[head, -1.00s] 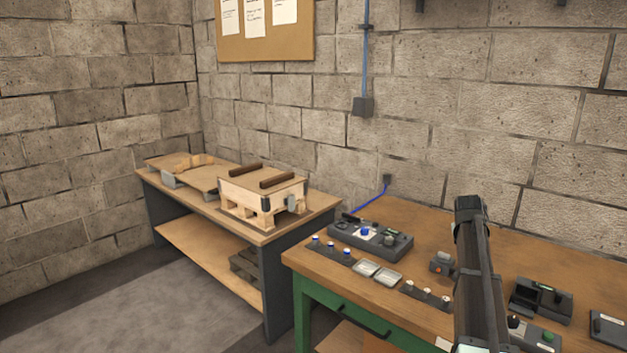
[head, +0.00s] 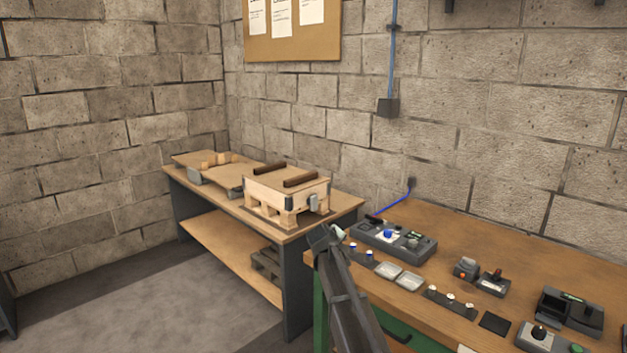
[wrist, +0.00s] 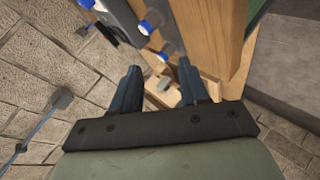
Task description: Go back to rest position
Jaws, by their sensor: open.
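My arm shows in the head view, with its end and my gripper (head: 331,237) at the left edge of the brown-topped workbench (head: 470,232). It is in front of the crate-like wooden box, seen from this camera. The fingers are hard to make out there. In the wrist view my gripper (wrist: 158,72) has its two dark fingers apart, with nothing held between them. Beyond the fingers are blue-capped pegs (wrist: 152,22) and the wooden bench edge (wrist: 232,35).
A wooden box on a pallet (head: 287,190) stands on the lower bench (head: 222,190) at left. Open floor (head: 130,305) lies at left.

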